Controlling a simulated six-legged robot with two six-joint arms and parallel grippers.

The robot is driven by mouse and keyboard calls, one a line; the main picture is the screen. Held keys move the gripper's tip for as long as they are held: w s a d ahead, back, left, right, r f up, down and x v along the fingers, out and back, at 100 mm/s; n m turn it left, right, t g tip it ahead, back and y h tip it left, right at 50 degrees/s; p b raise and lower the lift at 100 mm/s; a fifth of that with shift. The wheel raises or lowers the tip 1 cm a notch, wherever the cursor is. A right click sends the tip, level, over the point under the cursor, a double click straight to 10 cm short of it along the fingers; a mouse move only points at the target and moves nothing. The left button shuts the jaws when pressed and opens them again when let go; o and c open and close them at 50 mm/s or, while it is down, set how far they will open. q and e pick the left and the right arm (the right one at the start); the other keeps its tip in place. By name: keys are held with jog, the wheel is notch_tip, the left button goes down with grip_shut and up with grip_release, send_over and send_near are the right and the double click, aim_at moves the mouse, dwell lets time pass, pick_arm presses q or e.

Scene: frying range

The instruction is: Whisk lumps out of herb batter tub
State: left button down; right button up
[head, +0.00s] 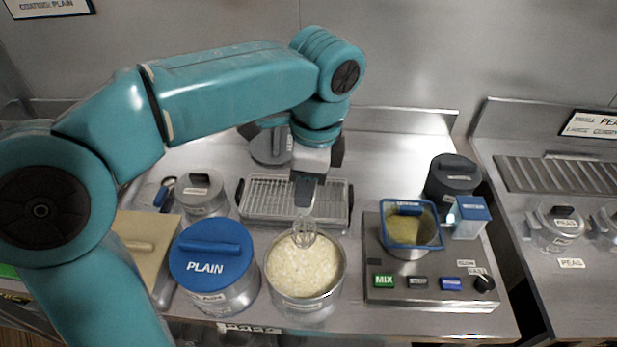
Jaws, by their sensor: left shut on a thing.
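My left gripper (306,192) comes down from above and is shut on a whisk (304,234), whose handle is mostly hidden in the jaws. The whisk's wire loops hang at the back part of an open metal tub (305,307). The tub holds pale, lumpy batter (302,268). The wires overlap the batter's far edge; I cannot tell how deep they reach. The label on the tub's front is too small to read. My right gripper is not in view.
A blue-lidded tub marked PLAIN (212,262) stands close to the left. A wire rack tray (262,203) lies behind. At right, a mixer base with buttons (425,290) carries a bowl under a blue-framed sieve (411,224). A dark-lidded canister (452,180) stands behind it.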

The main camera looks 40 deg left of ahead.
aim_at(303, 227)
pick_arm(q)
jog(key=shift+s+d+f+b, duration=0.1)
jog(key=shift+f+b, duration=0.2)
jog(key=shift+f, duration=0.15)
jog(key=f+b, duration=0.1)
jog(key=s+a+f+b, duration=0.1)
jog(key=shift+f+b, duration=0.3)
jog(key=f+b, duration=0.1)
jog(key=f, duration=0.1)
jog(key=f+b, duration=0.4)
jog(key=f, duration=0.1)
jog(key=shift+w+d+f, duration=0.1)
jog(key=shift+w+d, duration=0.25)
jog(key=shift+w, duration=0.05)
jog(key=shift+s+a+f+b, duration=0.2)
jog(key=shift+f+b, duration=0.3)
jog(key=shift+w+d, duration=0.1)
jog(key=shift+r, duration=0.1)
